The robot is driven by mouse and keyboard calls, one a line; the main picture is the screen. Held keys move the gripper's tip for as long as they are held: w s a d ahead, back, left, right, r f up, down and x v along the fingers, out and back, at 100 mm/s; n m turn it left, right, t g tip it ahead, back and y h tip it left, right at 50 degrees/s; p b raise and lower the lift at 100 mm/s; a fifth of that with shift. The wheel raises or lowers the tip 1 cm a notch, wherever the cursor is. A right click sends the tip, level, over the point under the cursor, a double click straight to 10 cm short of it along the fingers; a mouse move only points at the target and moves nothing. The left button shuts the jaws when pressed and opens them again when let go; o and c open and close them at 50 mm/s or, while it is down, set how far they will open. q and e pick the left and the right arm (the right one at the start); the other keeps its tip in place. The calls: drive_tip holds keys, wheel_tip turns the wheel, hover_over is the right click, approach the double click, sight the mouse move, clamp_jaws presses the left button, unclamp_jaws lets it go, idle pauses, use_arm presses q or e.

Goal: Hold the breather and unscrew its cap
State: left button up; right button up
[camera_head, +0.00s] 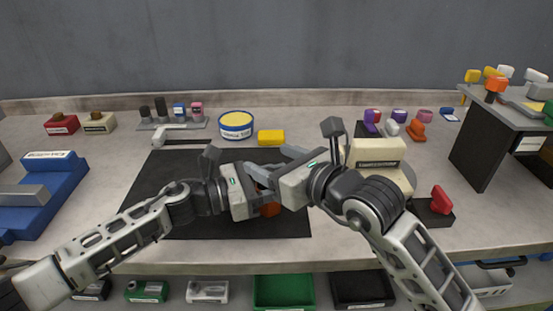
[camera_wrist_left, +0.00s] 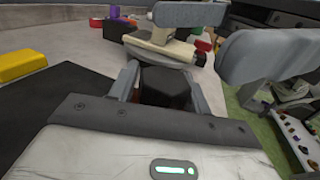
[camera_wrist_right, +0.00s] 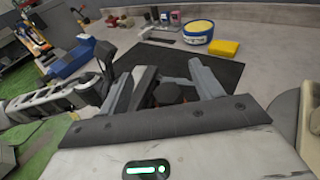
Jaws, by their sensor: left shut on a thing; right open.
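The breather is mostly hidden between my two grippers; orange parts of it (camera_head: 270,209) show in the head view. In the left wrist view a black block-like part of it (camera_wrist_left: 165,88) sits between the fingers of my left gripper (camera_wrist_left: 165,80), which is shut on it. In the right wrist view its dark body with a reddish-brown top (camera_wrist_right: 168,93), likely the cap, shows between the fingers of my right gripper (camera_wrist_right: 175,82). The right gripper is open, its fingers spread on either side of that top. Whether they touch it I cannot tell.
A black mat (camera_head: 150,190) lies below the grippers. A yellow block (camera_head: 271,137) and a round blue-and-yellow tin (camera_head: 236,125) stand behind. A cream block-shaped item (camera_head: 378,152) is close to my right arm. A blue fixture (camera_head: 45,190) stands left, a grey raised shelf (camera_head: 510,110) right.

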drive_tip(key=shift+w+d+n+g+y, duration=0.2)
drive_tip(key=shift+n+g+y, duration=0.65)
drive_tip(key=shift+n+g, duration=0.1)
drive_tip(key=shift+w+d+n+g+y, duration=0.15)
drive_tip(key=shift+d+n+g+y, duration=0.05)
drive_tip(key=shift+n+g+y, duration=0.7)
drive_tip(key=shift+f, duration=0.1)
drive_tip(key=shift+s+f, duration=0.15)
drive_tip(key=shift+f, duration=2.1)
drive_tip(key=shift+h, duration=0.25)
drive_tip(key=c, duration=0.8)
drive_tip(key=o, duration=1)
drive_tip(key=shift+c, duration=0.2)
drive_tip(key=shift+r, duration=3.35)
